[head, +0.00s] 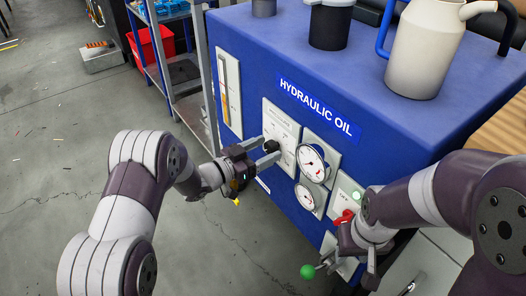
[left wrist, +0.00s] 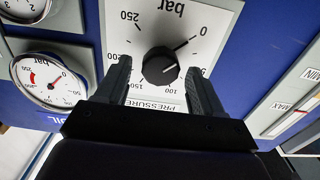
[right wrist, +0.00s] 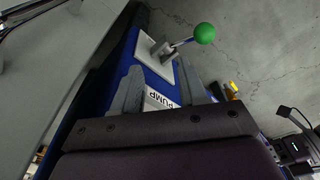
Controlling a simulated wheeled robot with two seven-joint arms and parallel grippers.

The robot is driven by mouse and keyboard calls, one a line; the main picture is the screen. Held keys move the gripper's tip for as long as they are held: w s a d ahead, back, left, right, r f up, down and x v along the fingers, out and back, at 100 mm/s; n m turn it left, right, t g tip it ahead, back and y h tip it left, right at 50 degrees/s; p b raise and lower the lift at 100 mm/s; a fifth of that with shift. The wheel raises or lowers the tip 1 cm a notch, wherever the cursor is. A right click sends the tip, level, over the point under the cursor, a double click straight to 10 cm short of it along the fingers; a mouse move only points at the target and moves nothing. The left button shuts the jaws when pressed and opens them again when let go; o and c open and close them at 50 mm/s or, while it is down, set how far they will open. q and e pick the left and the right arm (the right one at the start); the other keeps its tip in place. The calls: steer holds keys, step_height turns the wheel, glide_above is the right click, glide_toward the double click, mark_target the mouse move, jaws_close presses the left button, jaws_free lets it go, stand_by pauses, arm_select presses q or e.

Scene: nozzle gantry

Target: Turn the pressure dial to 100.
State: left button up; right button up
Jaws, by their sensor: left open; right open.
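The pressure dial is a black round knob (left wrist: 160,66) on a white plate (left wrist: 150,20) marked "bar" and "PRESSURE", with numbers from 0 to 250. It also shows in the head view (head: 271,146). A light mark shows on the knob, but I cannot tell the exact value it points at. My left gripper (left wrist: 163,82) is open, with one finger on each side of the knob and visible gaps between. In the head view it (head: 268,152) is at the plate. My right gripper (right wrist: 166,88) is open and empty near the "PUMP" label, below the panel's right side.
Two round gauges (head: 313,163) (head: 306,197) sit right of the dial on the blue cabinet (head: 250,60). A red switch (head: 343,217) and a green-balled pump lever (head: 308,271) are near my right gripper. A jug (head: 424,50) stands on top.

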arm_select(q)
steer(key=c, duration=1)
steer(key=shift+c, duration=0.2)
steer(key=shift+m, duration=0.3)
